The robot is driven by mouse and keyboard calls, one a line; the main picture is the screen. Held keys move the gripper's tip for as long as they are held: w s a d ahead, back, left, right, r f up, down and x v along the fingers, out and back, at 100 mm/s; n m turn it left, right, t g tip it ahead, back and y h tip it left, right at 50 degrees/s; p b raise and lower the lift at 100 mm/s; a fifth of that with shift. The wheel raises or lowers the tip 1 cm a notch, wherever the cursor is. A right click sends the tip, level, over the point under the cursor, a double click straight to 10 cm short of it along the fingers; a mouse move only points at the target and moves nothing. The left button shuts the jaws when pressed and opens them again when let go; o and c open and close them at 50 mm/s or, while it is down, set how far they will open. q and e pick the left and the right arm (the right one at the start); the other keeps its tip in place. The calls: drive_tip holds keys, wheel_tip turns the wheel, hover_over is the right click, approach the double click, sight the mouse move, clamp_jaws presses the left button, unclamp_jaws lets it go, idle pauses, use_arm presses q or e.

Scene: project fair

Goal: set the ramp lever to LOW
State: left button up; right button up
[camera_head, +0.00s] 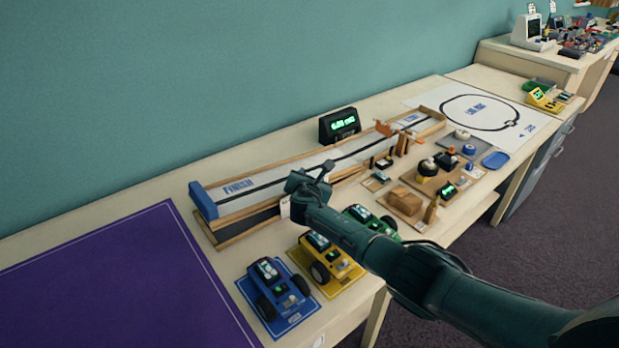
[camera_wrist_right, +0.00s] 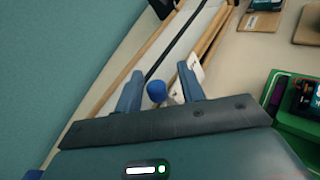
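The ramp (camera_head: 270,190) is a long wooden-edged track with a white bed and a black line, marked FINISH at its left end. My right gripper (camera_head: 308,180) is over the ramp's near side, to the right of the FINISH marking. In the right wrist view, the right gripper (camera_wrist_right: 159,68) is open. A round blue knob (camera_wrist_right: 156,91), seemingly the lever's, shows between its fingers, with space on both sides. A white tag (camera_wrist_right: 195,73) is partly hidden by one finger; its lettering is unreadable. The lever's setting cannot be read. My left gripper is out of view.
Blue (camera_head: 273,290), yellow (camera_head: 326,262) and green (camera_head: 368,219) cars stand on the near side of the table, close under my right arm. A black display (camera_head: 339,125) stands behind the ramp. A purple mat (camera_head: 110,285) covers the left, clear of objects.

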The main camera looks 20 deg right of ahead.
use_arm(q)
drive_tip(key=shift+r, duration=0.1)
use_arm(e)
drive_tip(key=shift+s+a+r, duration=0.1)
